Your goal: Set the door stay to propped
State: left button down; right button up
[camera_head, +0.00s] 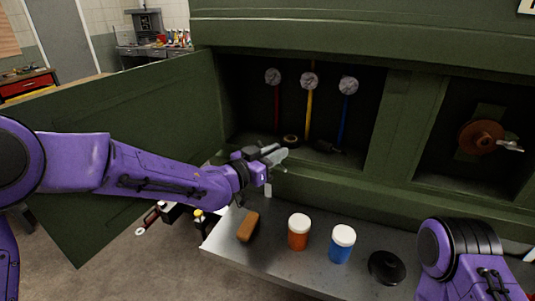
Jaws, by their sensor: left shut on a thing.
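The dark green door (130,135) stands swung wide open to the left of a recessed compartment. My left gripper (272,156) is at the lower left of the compartment opening. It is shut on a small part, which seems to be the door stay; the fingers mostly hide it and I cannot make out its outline. A pale grey piece hangs just below the gripper. My right arm shows at the lower right, but its gripper is not in view.
A grey shelf (290,268) below holds a brown block (248,227), an orange jar (298,232), a blue jar (341,244) and a black disc (387,268). A red-brown valve (481,138) sits in the right recess.

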pick_arm(q)
jog(key=shift+a+f, duration=0.1)
jog(key=shift+f, duration=0.05)
jog(key=c, duration=1.1)
grip_release()
jog(key=shift+w+a, duration=0.1)
jog(key=shift+w, duration=0.1)
jog(key=b+v, duration=0.3)
jog(key=v, duration=0.7)
jog(key=shift+s+a, duration=0.15)
jog(key=shift+s, duration=0.05)
